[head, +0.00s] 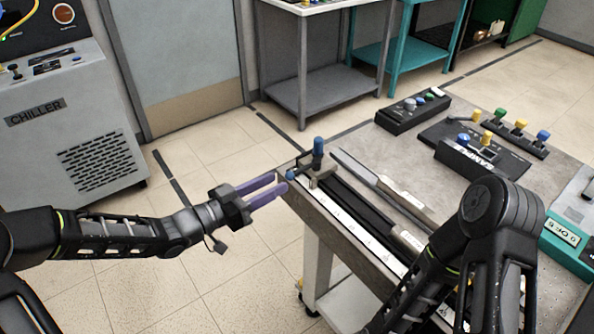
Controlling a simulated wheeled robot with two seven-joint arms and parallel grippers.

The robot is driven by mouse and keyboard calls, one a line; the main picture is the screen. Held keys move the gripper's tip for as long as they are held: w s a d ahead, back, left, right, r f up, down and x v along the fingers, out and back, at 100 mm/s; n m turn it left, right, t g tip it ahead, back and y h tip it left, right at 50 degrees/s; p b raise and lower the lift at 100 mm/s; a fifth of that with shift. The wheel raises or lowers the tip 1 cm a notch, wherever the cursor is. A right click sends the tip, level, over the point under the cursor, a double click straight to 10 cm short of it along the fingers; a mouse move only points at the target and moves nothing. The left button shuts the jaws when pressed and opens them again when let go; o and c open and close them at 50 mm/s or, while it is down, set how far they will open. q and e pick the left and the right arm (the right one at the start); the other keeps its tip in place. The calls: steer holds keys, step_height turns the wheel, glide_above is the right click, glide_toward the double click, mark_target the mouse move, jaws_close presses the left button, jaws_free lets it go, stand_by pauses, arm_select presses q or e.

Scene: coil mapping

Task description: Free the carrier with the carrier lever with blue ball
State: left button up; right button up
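The carrier (322,179) sits at the far left end of a dark rail on the bench. An upright blue knob (318,147) stands on it. A small blue ball (291,174) sticks out from the carrier's left side, over the bench edge, on what looks like the lever. My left gripper (280,183) has two purple fingers with a gap between them. It is open and empty, its tips just left of the blue ball; whether they touch it cannot be told. My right arm crosses the lower right, and its gripper is out of the picture.
The rail (362,212) runs toward the lower right beside a white scale strip (345,221). A grey bar (375,183) lies along its other side. Control boxes with coloured knobs (415,107) stand farther back on the bench.

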mark_target(290, 176)
arm_select(q)
steer(key=shift+x, duration=3.85)
steer(key=shift+c, duration=0.5)
jaws_close()
